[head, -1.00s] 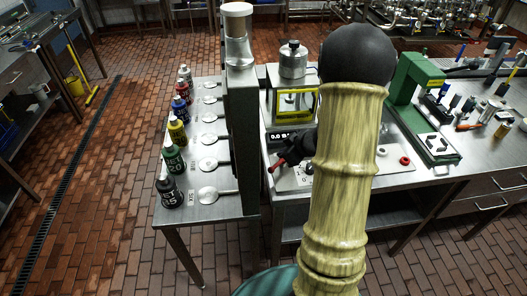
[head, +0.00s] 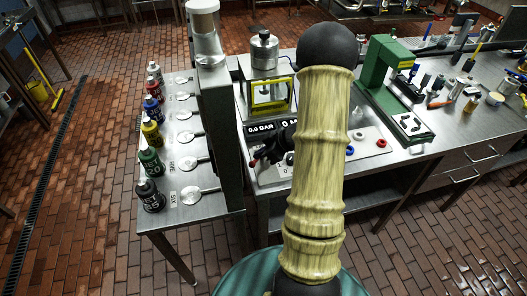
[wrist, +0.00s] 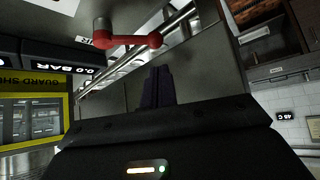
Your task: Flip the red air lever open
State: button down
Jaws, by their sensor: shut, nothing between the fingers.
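The red air lever (wrist: 128,40) shows in the wrist view as a red arm with a rounded knob end, on a round pivot at its left end. In the head view only a small red tip (head: 252,164) shows, beside my gripper (head: 262,157); the rest is hidden by my gripper and arm. In the wrist view my gripper's dark fingers (wrist: 158,88) are together and empty. They appear just below the lever's knob end, with a visible gap. I cannot tell whether they touch it in depth.
A yellow-framed press guard (head: 268,94) stands behind a "0.0 BAR" display (head: 260,128). A grey upright panel (head: 220,130) is close on the left, with several bottles beyond.

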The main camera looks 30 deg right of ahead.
jog(key=x, duration=0.6)
jog(key=shift+w+a+f, duration=0.1)
jog(key=shift+w+f, duration=0.1)
jog(key=shift+s+r+p, duration=0.1)
jog(key=shift+p, duration=0.3)
